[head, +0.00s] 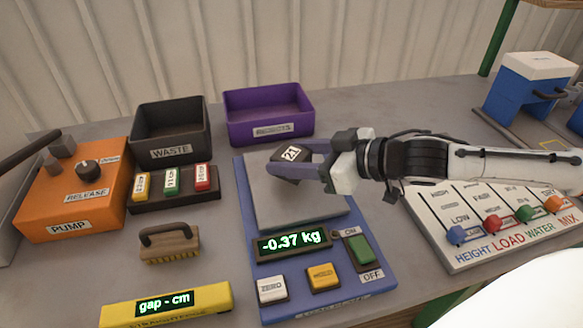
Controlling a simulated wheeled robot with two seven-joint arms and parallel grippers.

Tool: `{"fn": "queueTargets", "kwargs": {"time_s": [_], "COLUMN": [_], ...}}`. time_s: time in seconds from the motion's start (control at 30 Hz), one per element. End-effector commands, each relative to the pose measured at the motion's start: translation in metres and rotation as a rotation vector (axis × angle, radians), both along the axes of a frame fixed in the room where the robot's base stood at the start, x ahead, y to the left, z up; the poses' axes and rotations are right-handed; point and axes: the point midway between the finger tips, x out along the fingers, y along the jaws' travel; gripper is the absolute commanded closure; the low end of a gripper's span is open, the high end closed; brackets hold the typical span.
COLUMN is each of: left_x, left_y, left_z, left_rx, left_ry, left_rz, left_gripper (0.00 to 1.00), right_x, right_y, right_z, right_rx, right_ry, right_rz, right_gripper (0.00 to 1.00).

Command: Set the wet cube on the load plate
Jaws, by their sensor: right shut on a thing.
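A dark cube with a white label reading "21" (290,154) is between the purple fingers of my right gripper (292,164). The right gripper is shut on it, and its arm comes in from the right. The cube is over the back part of the grey load plate (300,210), on a blue scale. I cannot tell whether the cube touches the plate. The scale display (291,243) reads -0.37 kg. My left gripper is not in view.
A black waste bin (170,151) and a purple bin (270,133) stand behind. An orange pump box (70,200) and a brush (169,245) are on the left. A yellow gap gauge (165,306) lies in front. A slider panel (500,225) is on the right.

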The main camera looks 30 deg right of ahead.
Motion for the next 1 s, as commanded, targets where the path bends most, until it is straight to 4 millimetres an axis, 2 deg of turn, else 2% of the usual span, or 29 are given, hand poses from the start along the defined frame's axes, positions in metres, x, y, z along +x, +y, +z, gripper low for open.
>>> {"fn": "queueTargets", "kwargs": {"time_s": [0.03,0.13,0.47,0.5,0.6,0.93,1.0], "left_x": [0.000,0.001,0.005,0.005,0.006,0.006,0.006], "left_y": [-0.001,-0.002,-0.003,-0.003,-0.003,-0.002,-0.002], "left_z": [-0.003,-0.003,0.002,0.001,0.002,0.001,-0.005], "left_rx": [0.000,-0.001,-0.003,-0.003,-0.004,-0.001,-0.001], "left_ry": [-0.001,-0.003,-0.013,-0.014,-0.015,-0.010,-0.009], "left_rz": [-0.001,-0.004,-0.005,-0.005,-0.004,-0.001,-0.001], "left_gripper": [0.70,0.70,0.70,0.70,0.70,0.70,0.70], "right_x": [0.000,0.000,0.000,0.000,0.000,0.000,-0.001], "right_y": [0.001,0.001,0.000,0.000,0.000,0.000,-0.002], "right_z": [-0.010,-0.018,-0.020,-0.023,-0.022,-0.019,-0.022], "right_rx": [0.002,0.001,0.000,0.000,-0.001,-0.001,-0.002], "right_ry": [0.000,-0.002,-0.002,0.001,0.001,-0.001,0.000], "right_rz": [0.001,0.001,0.000,0.000,0.000,-0.001,-0.002], "right_gripper": [0.93,0.93,0.93,0.52,0.35,0.35,0.35]}}
